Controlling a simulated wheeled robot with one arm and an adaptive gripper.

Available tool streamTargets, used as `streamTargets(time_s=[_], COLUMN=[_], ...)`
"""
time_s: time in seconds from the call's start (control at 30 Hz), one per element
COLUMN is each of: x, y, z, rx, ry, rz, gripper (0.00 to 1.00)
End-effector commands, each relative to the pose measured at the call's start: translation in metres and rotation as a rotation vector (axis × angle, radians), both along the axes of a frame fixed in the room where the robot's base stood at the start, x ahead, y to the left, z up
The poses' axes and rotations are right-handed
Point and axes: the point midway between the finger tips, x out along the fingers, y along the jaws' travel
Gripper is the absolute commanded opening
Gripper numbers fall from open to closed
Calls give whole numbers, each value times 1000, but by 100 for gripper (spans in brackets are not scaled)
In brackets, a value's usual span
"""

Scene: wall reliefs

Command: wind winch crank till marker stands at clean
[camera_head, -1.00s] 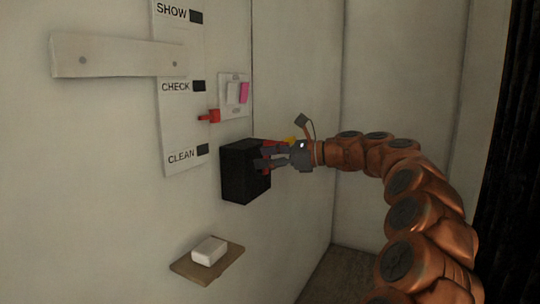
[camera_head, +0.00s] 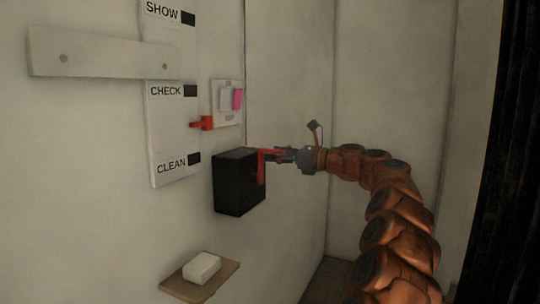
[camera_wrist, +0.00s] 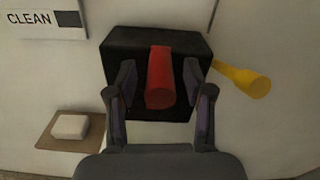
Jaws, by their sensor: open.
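The winch is a black box (camera_head: 238,182) on the wall with a red crank (camera_head: 262,167) on its right-hand face. In the wrist view the red crank handle (camera_wrist: 160,78) points toward the camera, in front of the black box (camera_wrist: 120,45). My gripper (camera_head: 284,154) is open at the crank. Its fingers (camera_wrist: 160,85) stand on either side of the red handle, with gaps visible. The red marker (camera_head: 206,123) stands about midway between CHECK and CLEAN on the white label board (camera_head: 172,130). The dark CLEAN patch (camera_head: 194,158) is below the marker.
A yellow knob-ended piece (camera_wrist: 245,79) sticks out right of the box. A wooden shelf (camera_head: 185,289) with a white block (camera_head: 202,267) is below. A switch plate (camera_head: 226,113) with a pink part is above the box. A pale bar (camera_head: 100,55) crosses the board.

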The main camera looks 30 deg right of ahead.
Motion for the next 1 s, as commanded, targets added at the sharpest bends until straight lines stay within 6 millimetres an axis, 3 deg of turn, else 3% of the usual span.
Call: streamTargets(time_s=[0.2, 0.47, 1.0], x=[19, 21, 21], y=[10, 11, 11], z=[-1, -1, -1], rx=[-1, 0, 0], ry=[2, 1, 1], rz=[-2, -2, -2], gripper=[52, 52, 0])
